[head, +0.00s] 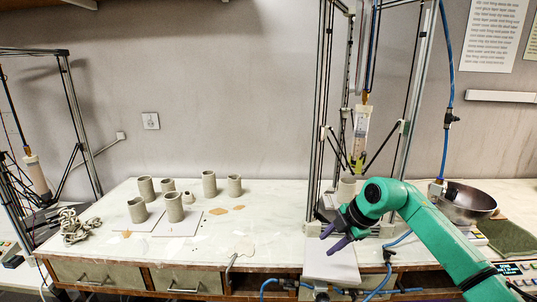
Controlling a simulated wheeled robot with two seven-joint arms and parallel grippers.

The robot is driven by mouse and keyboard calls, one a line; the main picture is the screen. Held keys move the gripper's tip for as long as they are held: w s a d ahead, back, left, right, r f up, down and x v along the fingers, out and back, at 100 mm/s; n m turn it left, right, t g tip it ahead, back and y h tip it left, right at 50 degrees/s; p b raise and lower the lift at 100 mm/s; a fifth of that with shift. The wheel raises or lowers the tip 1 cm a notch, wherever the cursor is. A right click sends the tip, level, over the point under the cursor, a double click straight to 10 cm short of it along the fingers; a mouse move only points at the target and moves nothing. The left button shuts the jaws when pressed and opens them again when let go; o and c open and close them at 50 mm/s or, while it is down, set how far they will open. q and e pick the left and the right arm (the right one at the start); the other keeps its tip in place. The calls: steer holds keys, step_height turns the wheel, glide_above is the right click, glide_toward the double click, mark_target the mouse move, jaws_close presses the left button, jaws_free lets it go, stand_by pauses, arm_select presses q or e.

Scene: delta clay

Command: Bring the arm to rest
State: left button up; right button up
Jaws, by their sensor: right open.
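My right arm (435,232) is green and comes in from the lower right. It is bent at an elbow or wrist joint near the right clay printer. My right gripper (329,238) has dark purple fingers that are apart with nothing between them. It points left and down, over or near a pale flat board (330,268) at the table's front edge. I cannot tell its exact height above the board. My left gripper and arm are not in the head view.
Several grey clay cylinders (174,207) stand on white tiles on the pale table (260,240). A delta printer frame (410,90) rises behind my right arm. A metal bowl (466,203) is at right. Blue hoses (398,240) run near my arm. Rope (75,226) lies at left.

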steer(key=s+a+r+n+t+y, duration=0.1)
steer(key=a+r+n+t+y, duration=0.15)
steer(key=a+y, duration=0.75)
steer(key=s+a+r+m+t, duration=0.1)
steer(key=a+r+m+t, duration=0.5)
steer(key=r, duration=0.3)
steer(key=d+f+m+t+h, duration=0.4)
steer(key=d+m+t+h, duration=0.3)
steer(key=d+m+h, duration=0.5)
steer(key=s+d+f+m+g+h, duration=0.3)
steer(key=s+d+f+m+g, duration=0.15)
steer(key=d+f, duration=0.55)
steer(key=s+f+g+y, duration=0.1)
steer(key=s+f+g, duration=0.6)
steer(key=s, duration=0.4)
steer(key=s+f+g, duration=0.5)
steer(key=s+f, duration=0.5)
steer(key=s, duration=0.2)
step_height(320, 180, down, 24)
steer(key=s, duration=0.3)
steer(key=s+d+f+g, duration=0.1)
steer(key=s+f, duration=0.5)
steer(key=s, duration=0.2)
steer(key=s+d+f+g, duration=0.1)
steer(key=s+d+f, duration=0.1)
steer(key=s+f, duration=0.5)
steer(key=shift+s+d+f, duration=0.2)
steer(key=shift+s+d, duration=0.05)
steer(key=shift+s, duration=0.1)
